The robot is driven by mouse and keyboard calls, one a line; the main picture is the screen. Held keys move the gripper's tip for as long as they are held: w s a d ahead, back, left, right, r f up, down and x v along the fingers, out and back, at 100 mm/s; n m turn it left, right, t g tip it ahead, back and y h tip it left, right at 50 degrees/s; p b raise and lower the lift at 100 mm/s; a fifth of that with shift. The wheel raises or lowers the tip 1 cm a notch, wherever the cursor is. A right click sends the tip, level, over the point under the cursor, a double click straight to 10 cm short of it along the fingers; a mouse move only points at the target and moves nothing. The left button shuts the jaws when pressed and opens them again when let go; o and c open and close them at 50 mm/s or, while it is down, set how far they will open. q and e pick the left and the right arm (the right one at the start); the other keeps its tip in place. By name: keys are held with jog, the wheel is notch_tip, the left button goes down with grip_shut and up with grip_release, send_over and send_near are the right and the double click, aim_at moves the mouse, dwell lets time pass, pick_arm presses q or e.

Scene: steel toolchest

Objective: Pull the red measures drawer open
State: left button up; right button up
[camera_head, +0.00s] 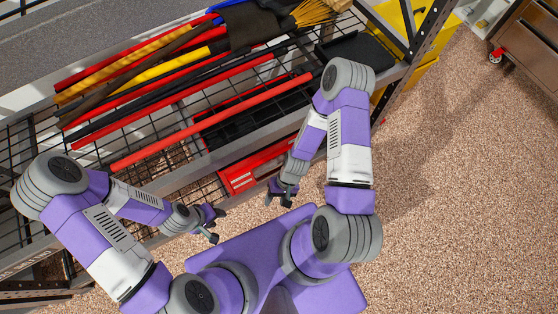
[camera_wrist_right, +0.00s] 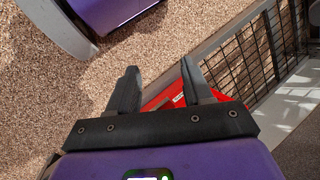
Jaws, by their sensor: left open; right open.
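A red toolchest (camera_head: 262,165) sits under the wire shelf in the head view, its front partly showing with small pale marks. I cannot tell which drawer is the measures drawer. My right gripper (camera_head: 282,197) is open and empty, just in front of the chest's right part. In the right wrist view the red chest (camera_wrist_right: 167,94) shows behind and between the spread fingers of that gripper (camera_wrist_right: 160,68). They appear apart from it. My left gripper (camera_head: 215,224) is open and empty, to the left and nearer my base, away from the chest. Much of the chest is hidden by shelf and arm.
A wire shelf (camera_head: 140,183) carries several long red, yellow and black handles (camera_head: 215,118) and a broom (camera_head: 318,12) above the chest. A dark tray (camera_head: 357,50) lies at its right end. The speckled floor (camera_head: 470,200) on the right is clear.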

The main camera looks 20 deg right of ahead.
jog(key=w+d+f+m+t+y+b, duration=0.1)
jog(key=w+f+m+t+y+b, duration=0.1)
jog(key=w+f+y+b, duration=0.3)
jog(key=d+f+m+t+y+b, duration=0.1)
jog(key=f+m+t+y, duration=0.15)
jog(key=f, duration=0.45)
jog(key=w+d+f+m+t+h+b, duration=0.2)
jog(key=w+d+f+t, duration=0.15)
jog(key=d+t, duration=0.4)
jog(key=w+d+f+m+t+h+b, duration=0.1)
jog(key=w+d+f+m+t+h, duration=0.2)
jog(key=d+t, duration=0.4)
jog(key=shift+g+y, duration=0.45)
jog(key=shift+g, duration=0.15)
jog(key=x, duration=0.2)
jog(key=b+x, duration=0.1)
jog(key=x, duration=0.2)
jog(key=d+r+x, duration=0.1)
jog(key=x, duration=0.1)
jog(key=shift+w+r+b, duration=0.1)
jog(key=shift+w+b, duration=0.2)
jog(key=shift+w, duration=0.1)
grip_shut()
